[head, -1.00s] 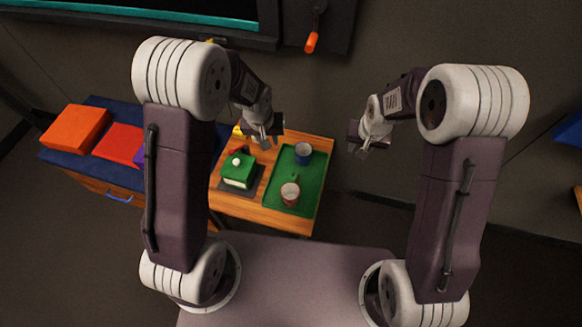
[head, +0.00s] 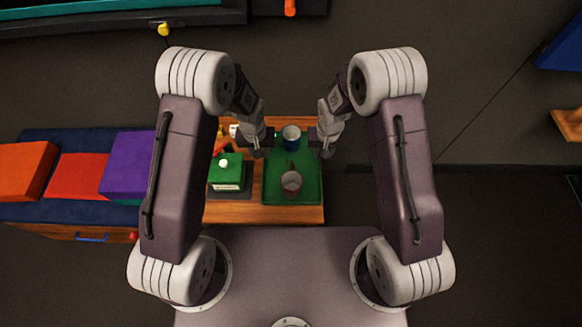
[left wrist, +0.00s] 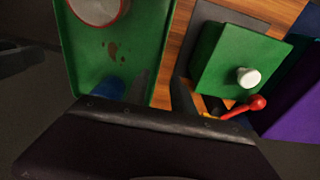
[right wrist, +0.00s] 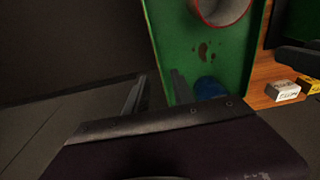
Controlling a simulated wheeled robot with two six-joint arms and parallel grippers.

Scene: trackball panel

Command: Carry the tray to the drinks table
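The green tray (head: 313,190) lies on a small wooden table (head: 240,213). My left gripper (head: 263,151) is at the tray's left edge. In the left wrist view its open fingers (left wrist: 161,76) lie either side of the tray's rim. My right gripper (head: 325,151) is at the right edge, its open fingers (right wrist: 158,75) likewise either side of the rim. I cannot tell their height over it.
A green box with a white knob (head: 226,174) stands left of the tray, near a red-knobbed lever (left wrist: 257,102). Farther left, a blue-topped cabinet (head: 70,212) carries orange, red and purple blocks. A wooden surface (head: 568,122) shows at the far right. Floor right of the table is clear.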

